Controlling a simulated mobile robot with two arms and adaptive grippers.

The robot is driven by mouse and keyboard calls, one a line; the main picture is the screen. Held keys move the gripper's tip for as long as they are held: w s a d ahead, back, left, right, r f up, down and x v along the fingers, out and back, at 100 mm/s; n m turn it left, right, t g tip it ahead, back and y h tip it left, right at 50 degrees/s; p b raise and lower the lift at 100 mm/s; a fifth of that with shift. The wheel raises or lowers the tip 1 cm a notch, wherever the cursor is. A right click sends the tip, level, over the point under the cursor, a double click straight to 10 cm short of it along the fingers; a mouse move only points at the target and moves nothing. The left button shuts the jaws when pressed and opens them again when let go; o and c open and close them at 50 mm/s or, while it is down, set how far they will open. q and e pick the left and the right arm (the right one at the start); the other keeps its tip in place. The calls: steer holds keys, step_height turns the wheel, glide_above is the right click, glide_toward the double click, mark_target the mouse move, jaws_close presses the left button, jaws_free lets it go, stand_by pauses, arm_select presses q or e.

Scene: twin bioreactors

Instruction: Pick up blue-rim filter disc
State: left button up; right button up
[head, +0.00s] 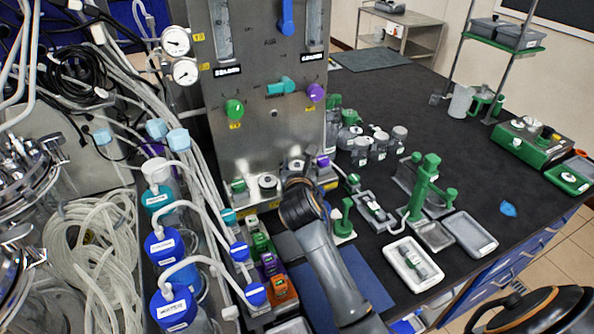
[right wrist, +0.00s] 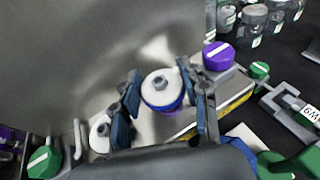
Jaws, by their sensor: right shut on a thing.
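The blue-rim filter disc (right wrist: 162,88), white on top with a grey centre nub, shows in the right wrist view between the two fingers of my right gripper (right wrist: 167,100). The gripper is shut on it, one finger at each side. My left gripper is not in view.
The steel panel (head: 262,140) rises right behind the gripper. A purple cap (right wrist: 218,56) and a green cap (right wrist: 44,162) flank it. Blue-capped bottles (head: 165,247) with tubing stand at left. Jars, a green stand (head: 424,188) and trays crowd the right; the dark bench beyond has free room.

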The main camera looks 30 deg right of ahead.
steer(key=s+a+r, duration=0.3)
steer(key=s+r, duration=0.8)
steer(key=s, duration=0.2)
steer(key=shift+s, duration=0.3)
stand_by(0.4)
